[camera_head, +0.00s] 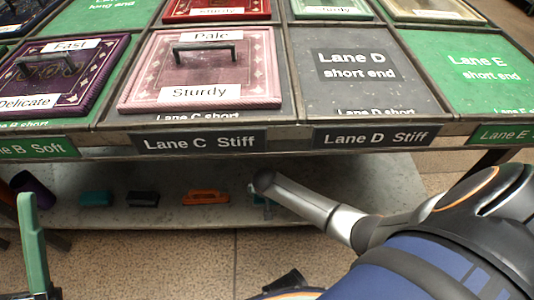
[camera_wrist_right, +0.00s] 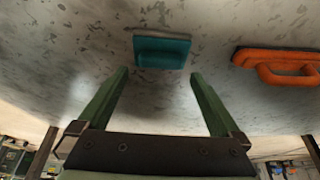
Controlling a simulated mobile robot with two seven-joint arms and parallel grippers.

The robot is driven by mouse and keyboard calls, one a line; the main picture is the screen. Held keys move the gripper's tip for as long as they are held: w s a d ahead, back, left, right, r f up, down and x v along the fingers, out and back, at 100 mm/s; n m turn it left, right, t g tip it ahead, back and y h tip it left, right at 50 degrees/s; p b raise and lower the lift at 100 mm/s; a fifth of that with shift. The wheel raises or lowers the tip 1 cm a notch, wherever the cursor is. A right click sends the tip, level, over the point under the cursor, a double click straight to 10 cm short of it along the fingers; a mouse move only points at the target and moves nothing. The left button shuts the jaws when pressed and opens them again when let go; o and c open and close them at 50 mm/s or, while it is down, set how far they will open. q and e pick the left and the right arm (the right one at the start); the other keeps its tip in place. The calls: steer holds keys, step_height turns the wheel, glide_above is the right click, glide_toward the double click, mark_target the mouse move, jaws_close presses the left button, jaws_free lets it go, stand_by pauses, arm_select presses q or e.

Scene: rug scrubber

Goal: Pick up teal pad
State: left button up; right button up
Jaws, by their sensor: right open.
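In the right wrist view a teal pad (camera_wrist_right: 162,51) lies on the grey speckled shelf, between and just beyond the fingertips of my right gripper (camera_wrist_right: 157,76). That gripper is open, its two green fingers spread and apart from the pad, with nothing between them. In the head view my right arm reaches under the table, and teal-green bits show at its end, where I cannot tell pad from finger. Another teal block (camera_head: 97,199) lies farther left on the shelf. One green finger of my left gripper (camera_head: 35,240) shows at the lower left; its opening cannot be judged.
An orange handled tool (camera_head: 205,197) lies on the lower shelf (camera_head: 330,180), left of my right arm; it also shows in the right wrist view (camera_wrist_right: 280,62). A dark block (camera_head: 143,199) is beside it. The tabletop edge with lane labels (camera_head: 200,141) overhangs the shelf.

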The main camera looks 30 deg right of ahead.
steer(key=b+x, duration=0.1)
steer(key=x, duration=0.1)
steer(key=b+x, duration=0.2)
steer(key=shift+w+d+f+b, duration=0.15)
steer(key=shift+w+b, duration=0.15)
steer(key=shift+w+d+f+b, duration=0.2)
steer(key=shift+f+b, duration=0.1)
steer(key=shift+f, duration=0.15)
steer(key=shift+a, duration=0.1)
steer(key=c, duration=1.1)
